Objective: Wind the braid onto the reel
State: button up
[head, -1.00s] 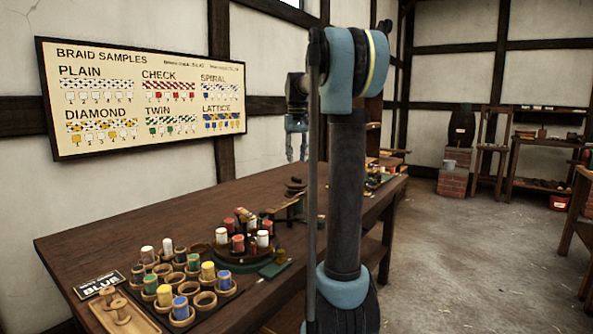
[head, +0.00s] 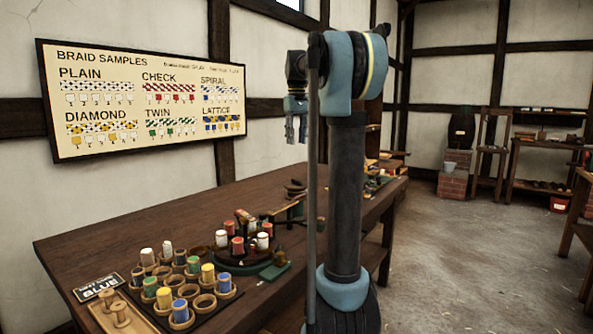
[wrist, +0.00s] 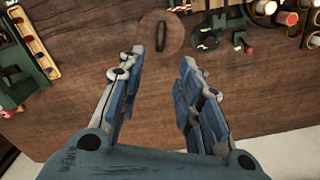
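My gripper (head: 297,133) hangs above the bench, pointing down, with nothing between its fingers. In the wrist view its two fingers (wrist: 161,65) are spread apart. Beyond the fingertips a round brown disc (wrist: 174,46) with a dark upright bar lies on the bench; I cannot tell whether it is the reel. A round braiding stand (head: 240,268) with red and white bobbins sits on the bench, and dark stacked pieces (head: 296,188) stand behind it. I cannot make out the braid in either view.
A tray of wooden cups with coloured bobbins (head: 207,271) and a small wooden tray (head: 116,318) are at the bench's near left. A green fixture (wrist: 22,78) and a yellow-edged rack (wrist: 38,45) show at the wrist view's left. Bare bench (head: 140,218) lies along the wall.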

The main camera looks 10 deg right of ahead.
jog(key=r+n, duration=0.1)
jog(key=r, duration=0.1)
send_near(297, 188)
jog(key=w+f, duration=0.1)
jog(key=f, duration=0.1)
jog(key=w+f, duration=0.4)
jog(key=shift+d+f, duration=0.3)
jog(key=shift+f, duration=0.1)
jog(key=shift+c, duration=0.6)
grip_shut()
